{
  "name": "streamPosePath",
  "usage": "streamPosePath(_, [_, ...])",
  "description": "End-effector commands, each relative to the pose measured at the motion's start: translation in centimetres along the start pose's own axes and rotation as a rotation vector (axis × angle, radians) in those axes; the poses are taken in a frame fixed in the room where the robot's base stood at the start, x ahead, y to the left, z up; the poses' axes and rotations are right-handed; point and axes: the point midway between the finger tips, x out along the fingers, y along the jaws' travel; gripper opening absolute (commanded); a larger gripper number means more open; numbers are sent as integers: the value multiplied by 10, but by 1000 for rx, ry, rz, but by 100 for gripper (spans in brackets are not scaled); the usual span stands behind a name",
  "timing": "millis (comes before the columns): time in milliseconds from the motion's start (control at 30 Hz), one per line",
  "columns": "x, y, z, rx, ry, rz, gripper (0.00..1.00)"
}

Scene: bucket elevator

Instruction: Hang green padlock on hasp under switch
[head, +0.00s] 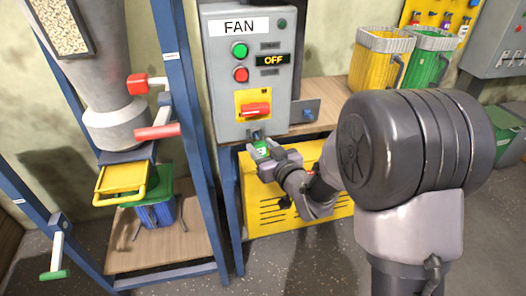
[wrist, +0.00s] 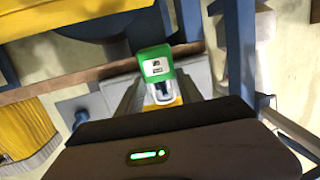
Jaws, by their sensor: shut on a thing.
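The grey FAN box (head: 246,90) has a red switch (head: 255,109) on a yellow plate. The switch handle lies level. A small dark hasp (head: 256,135) sits at the box's lower edge, under the switch. My gripper (head: 263,154) is shut on the green padlock (head: 263,147), just below the hasp. In the wrist view the padlock (wrist: 156,63) shows its green body with a white label between my fingers (wrist: 158,98). Its metal shackle points down in that picture. I cannot tell whether the shackle touches the hasp or goes through it.
A blue post (head: 190,110) stands close left of the box. A wooden shelf (head: 325,100) runs behind and right of it. A yellow vented cabinet (head: 265,208) is below. Yellow (head: 380,60) and green (head: 428,55) bins stand at the back right.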

Motion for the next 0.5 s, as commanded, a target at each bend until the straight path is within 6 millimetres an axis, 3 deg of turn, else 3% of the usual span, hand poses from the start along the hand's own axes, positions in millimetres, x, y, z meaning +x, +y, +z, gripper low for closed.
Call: streamPosePath(500, [0, 0, 4, 0, 0, 0, 0])
